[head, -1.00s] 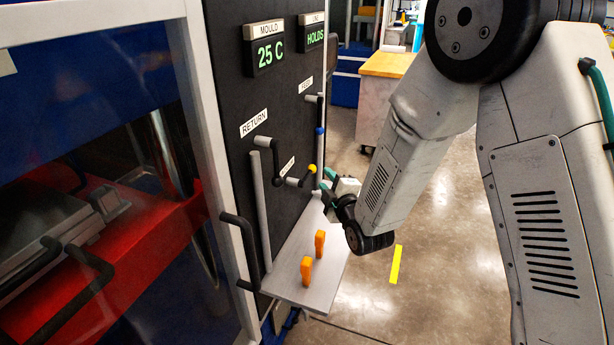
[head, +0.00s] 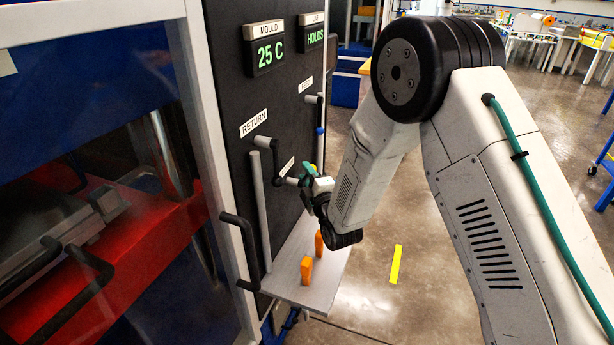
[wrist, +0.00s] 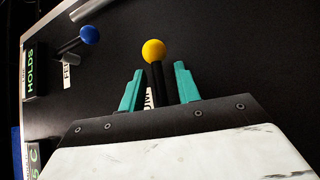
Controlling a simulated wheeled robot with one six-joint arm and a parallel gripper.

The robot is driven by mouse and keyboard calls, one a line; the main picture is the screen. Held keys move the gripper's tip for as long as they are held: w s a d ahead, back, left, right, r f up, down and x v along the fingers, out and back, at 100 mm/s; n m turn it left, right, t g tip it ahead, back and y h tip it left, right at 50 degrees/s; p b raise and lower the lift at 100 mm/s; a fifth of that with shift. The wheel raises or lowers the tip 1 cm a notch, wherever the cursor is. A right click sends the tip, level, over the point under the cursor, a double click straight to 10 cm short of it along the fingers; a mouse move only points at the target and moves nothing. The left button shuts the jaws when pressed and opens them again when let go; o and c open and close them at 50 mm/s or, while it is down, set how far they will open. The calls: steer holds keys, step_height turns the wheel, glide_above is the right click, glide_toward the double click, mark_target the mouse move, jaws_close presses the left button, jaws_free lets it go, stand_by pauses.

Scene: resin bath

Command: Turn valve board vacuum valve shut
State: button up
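The vacuum valve on the black valve board (head: 237,95) has a black lever with a yellow ball knob (wrist: 154,50). In the wrist view the lever runs between my gripper's two teal fingers (wrist: 158,72), with a gap on each side. The knob sits just beyond the fingertips. The valve's label is partly hidden behind the lever and finger. In the head view my gripper (head: 308,173) is at the valve and hides most of the knob. The valve's grey stem (head: 291,181) shows to its left. My gripper is open, with nothing clamped.
The return valve's black handle (head: 276,156) is left of my gripper. A blue-knobbed lever (wrist: 89,34) is nearby, under the feed label. A shelf (head: 325,285) below carries two orange pieces (head: 306,270). A cabinet door handle (head: 243,245) stands out at left.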

jaws_close()
